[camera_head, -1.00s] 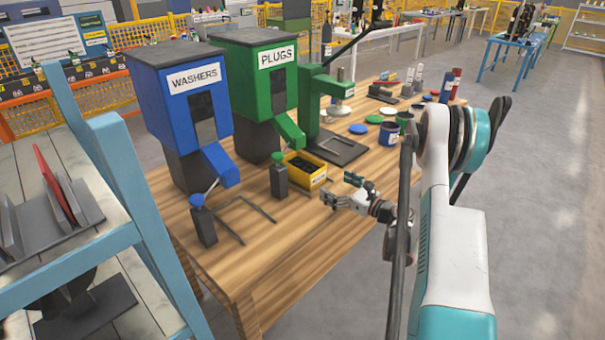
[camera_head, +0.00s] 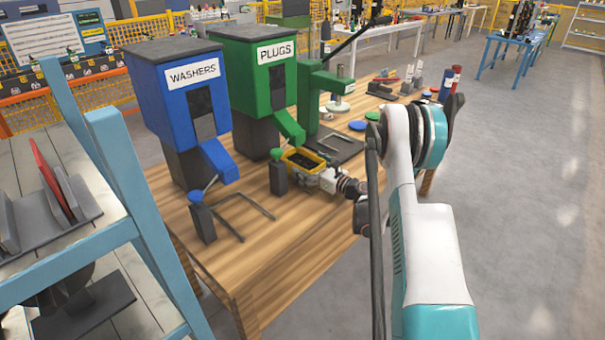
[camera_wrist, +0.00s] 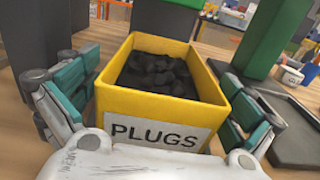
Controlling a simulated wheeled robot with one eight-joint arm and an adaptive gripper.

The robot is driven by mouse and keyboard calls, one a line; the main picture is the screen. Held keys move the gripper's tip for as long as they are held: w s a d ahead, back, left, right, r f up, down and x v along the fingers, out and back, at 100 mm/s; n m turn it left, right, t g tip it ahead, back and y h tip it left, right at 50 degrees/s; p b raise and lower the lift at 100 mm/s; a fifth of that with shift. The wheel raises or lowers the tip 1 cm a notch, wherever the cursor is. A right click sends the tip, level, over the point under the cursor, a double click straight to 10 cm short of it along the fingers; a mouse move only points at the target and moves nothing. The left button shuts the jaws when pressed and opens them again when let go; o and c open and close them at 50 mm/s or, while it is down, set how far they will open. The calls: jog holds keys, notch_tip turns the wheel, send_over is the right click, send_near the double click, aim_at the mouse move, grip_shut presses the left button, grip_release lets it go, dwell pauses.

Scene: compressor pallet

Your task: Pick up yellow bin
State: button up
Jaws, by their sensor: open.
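The yellow bin (camera_wrist: 165,98) carries a PLUGS label and holds dark plugs. In the head view the yellow bin (camera_head: 304,152) stands on the wooden table below the spout of the green PLUGS dispenser (camera_head: 263,80). My gripper (camera_wrist: 165,105) is open, with one finger at the bin's left side and one at its right side. A small gap shows on the left; whether the right finger touches cannot be told. In the head view my gripper (camera_head: 310,172) is at the bin's front and partly hides it.
The blue WASHERS dispenser (camera_head: 190,95) stands to the left. A dark press base (camera_head: 335,150) lies to the right. The wooden table (camera_head: 285,235) is clear at the front.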

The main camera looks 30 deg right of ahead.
jog(key=shift+w+a, duration=0.15)
jog(key=shift+w, duration=0.3)
jog(key=c, duration=1.5)
jog(key=shift+r, duration=0.1)
jog(key=shift+r, duration=0.1)
jog(key=shift+c, duration=0.2)
